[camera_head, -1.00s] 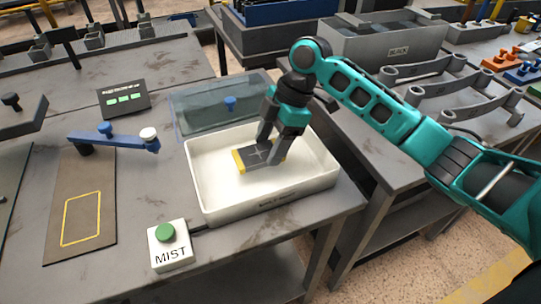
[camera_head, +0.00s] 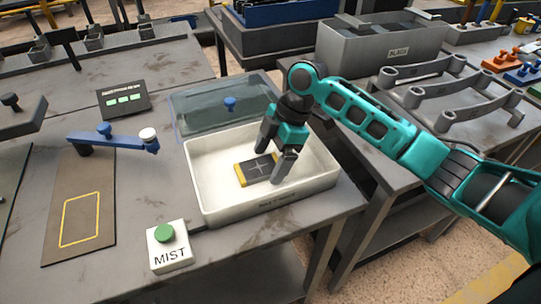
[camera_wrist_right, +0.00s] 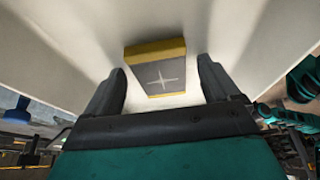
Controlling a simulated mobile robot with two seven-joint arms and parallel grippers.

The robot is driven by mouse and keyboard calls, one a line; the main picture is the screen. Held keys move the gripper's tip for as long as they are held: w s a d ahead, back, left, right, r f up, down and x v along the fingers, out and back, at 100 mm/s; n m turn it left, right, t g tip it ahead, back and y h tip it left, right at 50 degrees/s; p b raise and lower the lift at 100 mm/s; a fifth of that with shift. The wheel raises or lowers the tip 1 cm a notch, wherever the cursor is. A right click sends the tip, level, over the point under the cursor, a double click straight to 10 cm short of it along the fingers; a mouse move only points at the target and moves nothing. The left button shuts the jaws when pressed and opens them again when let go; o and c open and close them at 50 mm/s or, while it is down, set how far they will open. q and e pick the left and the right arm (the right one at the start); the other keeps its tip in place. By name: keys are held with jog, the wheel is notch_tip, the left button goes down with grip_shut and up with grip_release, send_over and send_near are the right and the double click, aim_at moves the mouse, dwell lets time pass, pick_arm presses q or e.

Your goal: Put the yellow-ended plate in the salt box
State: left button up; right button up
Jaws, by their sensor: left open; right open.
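The yellow-ended plate (camera_head: 258,170) is a dark grey slab with yellow ends and a pale cross mark. It lies inside the white salt box (camera_head: 215,208), on its floor. It also shows in the right wrist view (camera_wrist_right: 157,70), beyond the fingertips. My right gripper (camera_head: 270,166) is open, with its fingers apart above and beside the plate, not gripping it. In the right wrist view the open fingers (camera_wrist_right: 160,85) stand on either side with a gap to the plate. My left gripper is not in view.
The box's clear lid (camera_head: 215,110) with a blue knob stands open behind it. A MIST button box (camera_head: 170,248) sits in front left. A blue lever arm (camera_head: 112,138) and a brown board (camera_head: 75,215) lie to the left. A grey BLACK bin (camera_head: 370,52) stands behind right.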

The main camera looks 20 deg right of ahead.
jog(key=shift+d+r, duration=0.1)
jog(key=shift+r, duration=0.25)
jog(key=p+v, duration=0.1)
jog(key=v, duration=1)
jog(key=shift+r, duration=0.25)
jog(key=shift+s, duration=0.1)
